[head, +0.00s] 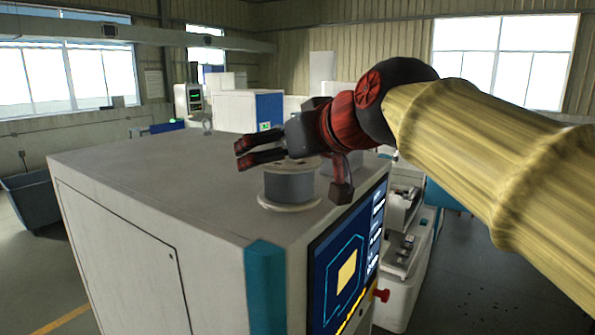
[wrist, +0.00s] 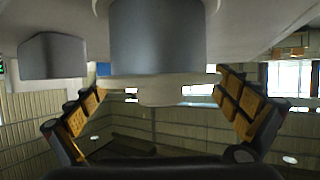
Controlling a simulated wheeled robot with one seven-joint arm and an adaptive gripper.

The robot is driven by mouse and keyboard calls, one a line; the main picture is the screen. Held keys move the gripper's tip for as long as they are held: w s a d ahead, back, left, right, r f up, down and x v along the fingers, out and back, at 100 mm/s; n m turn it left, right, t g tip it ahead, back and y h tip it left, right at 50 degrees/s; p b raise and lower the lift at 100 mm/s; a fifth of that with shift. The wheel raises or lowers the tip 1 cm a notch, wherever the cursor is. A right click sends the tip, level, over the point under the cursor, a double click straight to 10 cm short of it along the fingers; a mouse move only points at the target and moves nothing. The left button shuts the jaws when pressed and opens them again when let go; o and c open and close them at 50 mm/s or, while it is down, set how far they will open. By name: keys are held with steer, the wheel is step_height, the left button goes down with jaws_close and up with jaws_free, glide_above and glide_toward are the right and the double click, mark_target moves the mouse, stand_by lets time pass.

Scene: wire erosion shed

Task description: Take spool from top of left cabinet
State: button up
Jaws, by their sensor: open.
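The spool (head: 289,184) stands upright on the top of the cabinet (head: 150,183), near its right edge. It has a grey wound middle and pale flanges; my gripper hides part of its upper end in the head view. My gripper (head: 242,154) is open, with its fingers level and pointing left across the spool's top. In the wrist view, which looks upside down, the grey spool (wrist: 158,38) lies between and beyond the two spread fingers (wrist: 158,98). The fingers do not grip it; whether they touch it I cannot tell.
A lit control screen (head: 347,261) and a red button (head: 381,295) are on the cabinet's right side. White machines (head: 250,108) stand behind. A dark bin (head: 30,195) is on the floor at left. The cabinet top left of the spool is clear.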

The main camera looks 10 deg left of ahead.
steer(key=shift+w+a+f, duration=0.25)
steer(key=shift+w+a, duration=0.1)
steer(key=shift+w, duration=0.1)
steer(key=shift+s+d, duration=0.1)
steer(key=shift+s, duration=0.05)
steer(key=shift+c, duration=2.2)
steer(key=c, duration=1.8)
steer(key=shift+r, duration=0.15)
steer(key=shift+c, duration=0.3)
